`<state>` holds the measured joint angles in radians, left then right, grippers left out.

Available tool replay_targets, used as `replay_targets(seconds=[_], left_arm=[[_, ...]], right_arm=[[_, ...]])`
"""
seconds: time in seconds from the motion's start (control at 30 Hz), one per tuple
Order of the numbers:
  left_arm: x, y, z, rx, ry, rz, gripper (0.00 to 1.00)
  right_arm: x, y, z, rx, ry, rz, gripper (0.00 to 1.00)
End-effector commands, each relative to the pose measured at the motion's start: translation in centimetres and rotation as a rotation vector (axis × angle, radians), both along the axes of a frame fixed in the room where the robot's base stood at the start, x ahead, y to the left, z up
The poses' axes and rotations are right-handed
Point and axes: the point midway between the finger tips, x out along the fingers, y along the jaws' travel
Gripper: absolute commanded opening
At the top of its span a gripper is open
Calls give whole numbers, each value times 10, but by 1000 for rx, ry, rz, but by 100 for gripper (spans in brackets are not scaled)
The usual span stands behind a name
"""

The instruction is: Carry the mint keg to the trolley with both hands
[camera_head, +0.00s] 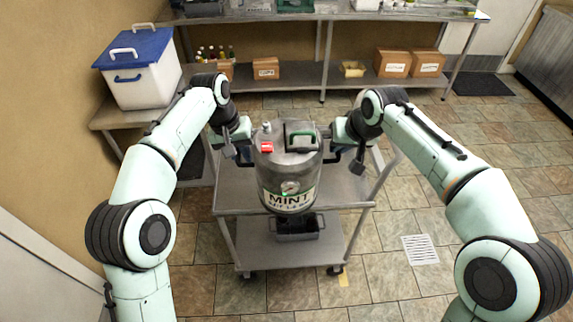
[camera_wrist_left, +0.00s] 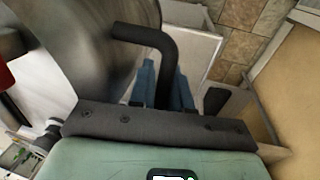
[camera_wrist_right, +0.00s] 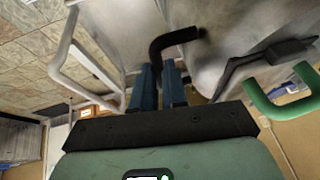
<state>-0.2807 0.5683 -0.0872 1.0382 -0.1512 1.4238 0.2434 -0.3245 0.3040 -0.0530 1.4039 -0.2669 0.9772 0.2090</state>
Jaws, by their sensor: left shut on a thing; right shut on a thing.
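The mint keg (camera_head: 288,178), a steel cylinder with a "MINT" label, is upright between my two grippers. It is over the top shelf of the steel trolley (camera_head: 232,190); I cannot tell whether its base touches the shelf. My left gripper (camera_head: 243,140) is shut on the black side handle at the keg's left; that handle (camera_wrist_left: 150,38) shows in the left wrist view above the blue fingers. My right gripper (camera_head: 338,145) is shut on the opposite handle, which also shows in the right wrist view (camera_wrist_right: 168,42). The keg hides the middle of the top shelf.
A dark tray (camera_head: 298,230) stands on the trolley's lower shelf. A white bin with a blue lid (camera_head: 145,75) stands on a bench (camera_head: 112,117) at the left. A steel rack with cardboard boxes (camera_head: 392,63) is behind.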

Motion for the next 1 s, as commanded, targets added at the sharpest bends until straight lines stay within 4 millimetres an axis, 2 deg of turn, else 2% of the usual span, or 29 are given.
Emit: replay_targets(seconds=[0.57, 0.77, 1.0], left_arm=[[0, -1, 1, -4, -5, 0, 0], [-4, -1, -13, -3, -3, 0, 0], [-11, -1, -40, -3, -2, 3, 0]], right_arm=[[0, 1, 2, 4, -7, 1, 0], [-3, 1, -12, 3, -4, 3, 0], [-10, 1, -40, 3, -3, 5, 0]])
